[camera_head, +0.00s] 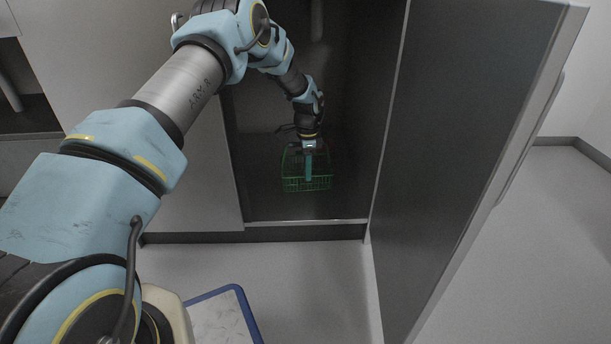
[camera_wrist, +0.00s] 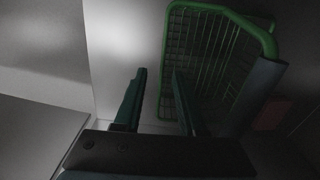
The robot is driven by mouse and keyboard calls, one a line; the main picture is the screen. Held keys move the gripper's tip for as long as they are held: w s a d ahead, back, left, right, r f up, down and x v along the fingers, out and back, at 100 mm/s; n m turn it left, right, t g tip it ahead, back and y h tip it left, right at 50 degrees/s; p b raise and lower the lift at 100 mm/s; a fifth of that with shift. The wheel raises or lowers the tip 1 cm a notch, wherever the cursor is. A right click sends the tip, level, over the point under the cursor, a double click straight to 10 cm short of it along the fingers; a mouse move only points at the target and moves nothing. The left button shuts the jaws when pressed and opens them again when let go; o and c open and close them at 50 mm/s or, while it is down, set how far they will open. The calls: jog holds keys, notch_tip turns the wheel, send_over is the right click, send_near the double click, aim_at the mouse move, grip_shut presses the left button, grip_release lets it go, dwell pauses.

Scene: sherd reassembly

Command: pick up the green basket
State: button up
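The green wire basket (camera_head: 293,184) stands on the floor of an open cabinet in the head view. My gripper (camera_head: 308,179) reaches down into the cabinet, over and in front of the basket, and hides part of it. In the wrist view, the basket (camera_wrist: 222,50) fills the upper right, with a thick green rim and thin wire mesh. There, my gripper (camera_wrist: 158,71) shows two dark green fingers apart, with a clear gap between them. The right finger overlaps the basket's left edge in the picture; I cannot tell whether it touches. Nothing is seen held.
The cabinet's dark door (camera_head: 465,130) stands open on the right. Its side walls and bottom front edge (camera_head: 305,222) closely frame my arm. A blue-edged white board (camera_head: 224,320) lies at the lower left. The floor (camera_head: 310,290) before the cabinet is clear.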

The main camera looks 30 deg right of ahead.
aim_at(308, 190)
jog(key=f+b, duration=0.2)
jog(key=f, duration=0.1)
jog(key=f+b, duration=0.2)
jog(key=f, duration=0.1)
jog(key=shift+w+d, duration=0.15)
jog(key=shift+d, duration=0.05)
jog(key=shift+c, duration=0.2)
grip_shut()
dwell(1.1)
